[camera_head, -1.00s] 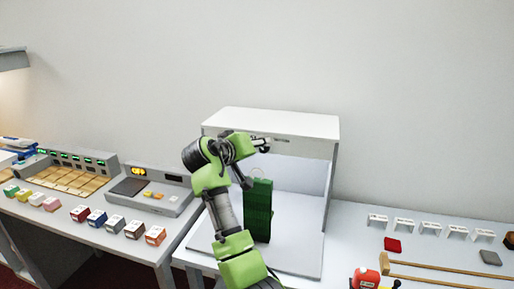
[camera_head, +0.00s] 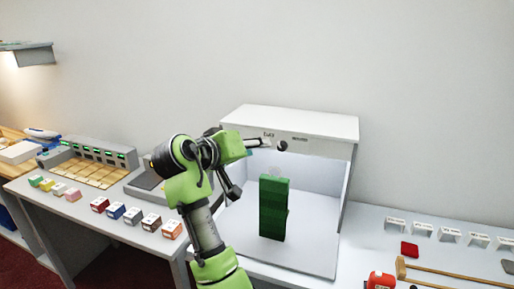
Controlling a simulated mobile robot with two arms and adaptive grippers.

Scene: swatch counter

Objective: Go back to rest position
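My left arm rises from the bottom edge, left of the middle, and bends right at a raised elbow. Its far end, with dark finger-like parts (camera_head: 258,166), is in front of the left side of a white open-fronted booth (camera_head: 290,122). I cannot tell whether this gripper is open or shut, and I see nothing held in it. A dark green upright block (camera_head: 273,208) stands on the booth floor, just right of the arm and apart from it in the picture. My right gripper is not in view.
On the left counter are a row of small coloured boxes (camera_head: 132,215), a panel with a tan grid (camera_head: 97,170) and a grey device (camera_head: 147,185). Right of the booth are white holders (camera_head: 449,235), a red piece (camera_head: 410,249), wooden bars (camera_head: 402,268) and a red object (camera_head: 381,281).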

